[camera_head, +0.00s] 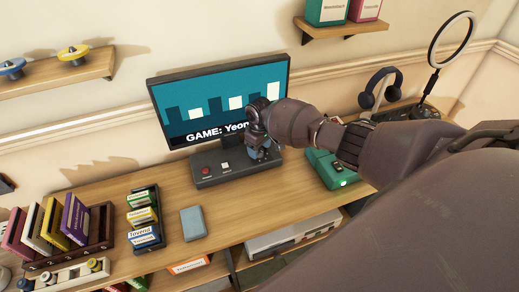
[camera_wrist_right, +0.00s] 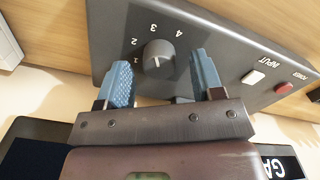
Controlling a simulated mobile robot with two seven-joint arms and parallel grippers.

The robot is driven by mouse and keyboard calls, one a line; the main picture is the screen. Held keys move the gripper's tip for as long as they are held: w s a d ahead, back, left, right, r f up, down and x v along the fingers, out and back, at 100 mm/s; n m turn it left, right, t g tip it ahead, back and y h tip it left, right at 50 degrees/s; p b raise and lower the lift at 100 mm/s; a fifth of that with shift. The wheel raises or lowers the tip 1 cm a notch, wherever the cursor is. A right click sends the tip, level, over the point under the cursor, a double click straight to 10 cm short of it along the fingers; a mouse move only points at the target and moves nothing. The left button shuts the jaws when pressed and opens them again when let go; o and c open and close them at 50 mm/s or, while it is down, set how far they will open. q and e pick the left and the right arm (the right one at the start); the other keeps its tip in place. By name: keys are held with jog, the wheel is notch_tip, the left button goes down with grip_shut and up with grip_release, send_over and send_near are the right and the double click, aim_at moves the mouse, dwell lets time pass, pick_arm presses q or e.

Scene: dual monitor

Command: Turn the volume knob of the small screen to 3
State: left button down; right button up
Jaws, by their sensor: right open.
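The screen (camera_head: 215,97) shows blocks and "GAME: Yeon", the rest hidden by my right arm. Its dark control base (camera_head: 232,172) has a red and a white button. The round dark knob (camera_wrist_right: 158,55) sits on this base, with digits 1 to 4 around it in the right wrist view. A small light mark is on the knob's face; I cannot tell its exact setting. My right gripper (camera_head: 258,148) is over the base's right part. Its blue fingers are open, one on each side of the knob, with gaps visible. My left gripper is out of view.
A green device (camera_head: 328,170) stands right of the base, partly behind my arm. A blue-grey box (camera_head: 193,222), labelled cartridges (camera_head: 144,217) and a book rack (camera_head: 98,241) lie left on the wooden desk. Headphones (camera_head: 380,88) and a ring light (camera_head: 452,40) stand at right.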

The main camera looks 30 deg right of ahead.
aim_at(260, 150)
notch_tip(260, 150, up, 10)
jog(key=p, duration=0.1)
jog(key=shift+f, duration=0.15)
jog(key=shift+s, duration=0.1)
dwell(0.4)
jog(key=shift+n+t+y, duration=0.5)
jog(key=shift+n, duration=0.1)
jog(key=s+a+f, duration=0.2)
jog(key=s+a, duration=0.2)
jog(key=s, duration=0.1)
jog(key=s+a+f, duration=0.3)
jog(key=s+a, duration=0.1)
jog(key=s, duration=0.2)
jog(key=s+a+f, duration=0.2)
jog(key=s+a, duration=0.2)
jog(key=s, duration=0.2)
jog(key=shift+a+f, duration=0.15)
jog(key=shift+f, duration=0.25)
jog(key=s+d+r+m+t+h, duration=0.15)
jog(key=s+r, duration=0.35)
jog(key=s, duration=0.5)
jog(key=s+d+r+m+t+h, duration=0.1)
jog(key=s+r+m, duration=0.3)
jog(key=s, duration=0.6)
jog(key=w+f+n+t+y, duration=0.1)
jog(key=w+f+n+t, duration=0.1)
jog(key=w+f+t, duration=0.5)
jog(key=shift+w+a+f+t, duration=0.35)
jog(key=shift+f+t, duration=0.3)
jog(key=shift+f, duration=0.6)
